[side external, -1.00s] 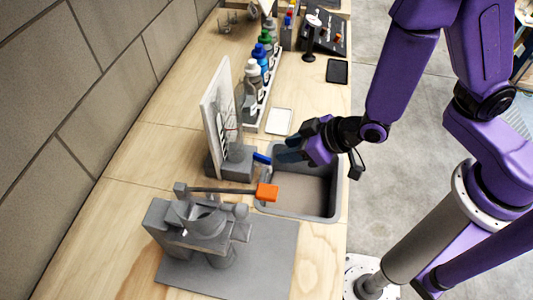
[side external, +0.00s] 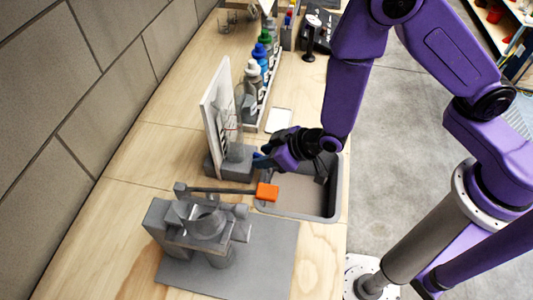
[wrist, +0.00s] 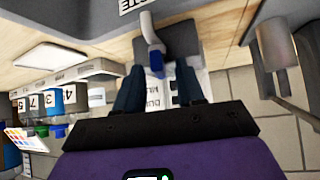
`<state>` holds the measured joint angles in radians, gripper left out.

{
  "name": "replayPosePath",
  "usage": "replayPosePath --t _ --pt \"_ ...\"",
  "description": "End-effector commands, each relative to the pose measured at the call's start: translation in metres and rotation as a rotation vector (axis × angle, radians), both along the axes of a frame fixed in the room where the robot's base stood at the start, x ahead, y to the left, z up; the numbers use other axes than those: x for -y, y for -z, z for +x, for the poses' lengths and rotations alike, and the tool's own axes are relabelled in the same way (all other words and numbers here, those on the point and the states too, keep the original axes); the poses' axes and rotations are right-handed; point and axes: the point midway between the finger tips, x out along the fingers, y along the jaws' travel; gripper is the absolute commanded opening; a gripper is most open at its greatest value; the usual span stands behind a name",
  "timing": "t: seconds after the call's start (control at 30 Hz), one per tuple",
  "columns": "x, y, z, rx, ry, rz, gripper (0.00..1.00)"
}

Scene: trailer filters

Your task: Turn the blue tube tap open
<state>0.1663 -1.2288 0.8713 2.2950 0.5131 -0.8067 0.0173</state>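The blue tube tap (wrist: 157,61) shows in the wrist view as a small blue lever at the end of a pale tube. My gripper (wrist: 159,72) is open, with one dark finger on each side of the tap; I cannot tell whether either finger touches it. In the side external view my gripper (side external: 263,160) is at the tap beside the grey stand base (side external: 232,169), over the edge of the sink. There the dark blue fingers mostly hide the tap. The white board (side external: 212,118) stands upright behind the stand.
The grey sink (side external: 305,203) lies below my gripper. A grey press with an orange-ended lever (side external: 268,192) stands close in front. Several capped bottles (side external: 261,62) are in a rack farther back. A white tray (side external: 279,120) lies on the bench.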

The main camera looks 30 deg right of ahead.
Motion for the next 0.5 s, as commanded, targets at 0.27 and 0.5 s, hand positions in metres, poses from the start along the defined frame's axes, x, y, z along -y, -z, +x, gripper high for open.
replayPosePath --t 0.27,0.5 --pt "0.0000 -0.0002 -0.0002 0.000 0.000 0.000 0.00" --pt "0.0012 -0.0003 0.0011 0.000 -0.066 -0.001 0.00"
